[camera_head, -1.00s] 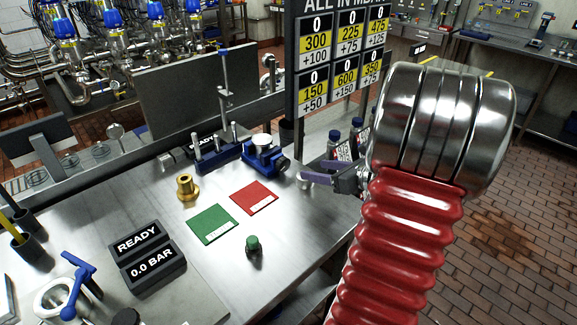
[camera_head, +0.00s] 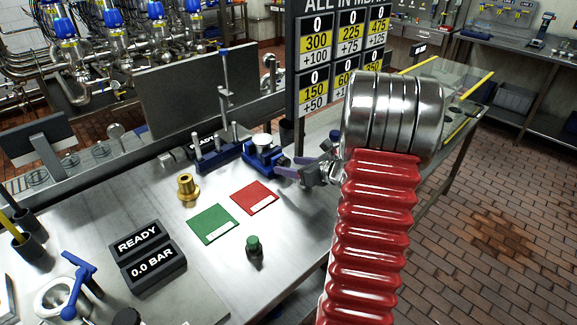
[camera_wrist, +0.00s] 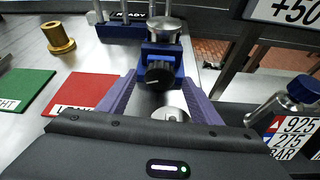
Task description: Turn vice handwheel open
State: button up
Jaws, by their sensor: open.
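The blue vice (camera_head: 264,158) stands on the bench with a round metal part clamped on top. In the wrist view the vice (camera_wrist: 162,52) is straight ahead, and its black handwheel (camera_wrist: 160,74) with a white mark faces me. My gripper (camera_head: 292,169) is just right of the vice in the head view. In the wrist view my purple fingers (camera_wrist: 160,88) are open, one on each side of the handwheel. I cannot tell whether they touch it. A round silver piece (camera_wrist: 170,114) shows between the fingers, nearer to me.
A red mat (camera_head: 254,198), a green mat (camera_head: 213,224), a brass fitting (camera_head: 187,187) and a green button (camera_head: 253,246) lie left of my gripper.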

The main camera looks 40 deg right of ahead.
jog(key=shift+x, duration=0.8)
jog(key=c, duration=1)
jog(key=shift+c, duration=0.2)
jog(key=shift+n+h, duration=0.3)
jog(key=n+h, duration=0.2)
jog(key=n, duration=0.1)
jog(key=shift+a+f, duration=0.1)
jog(key=shift+a, duration=0.15)
jog(key=shift+a+f+n+t+h, duration=0.1)
jog(key=shift+n+t+h, duration=0.1)
jog(key=shift+n+h, duration=0.55)
jog(key=shift+a+f+n+t+h, duration=0.1)
jog(key=shift+n+t+h, duration=0.2)
jog(key=shift+n, duration=0.85)
jog(key=shift+h, duration=0.25)
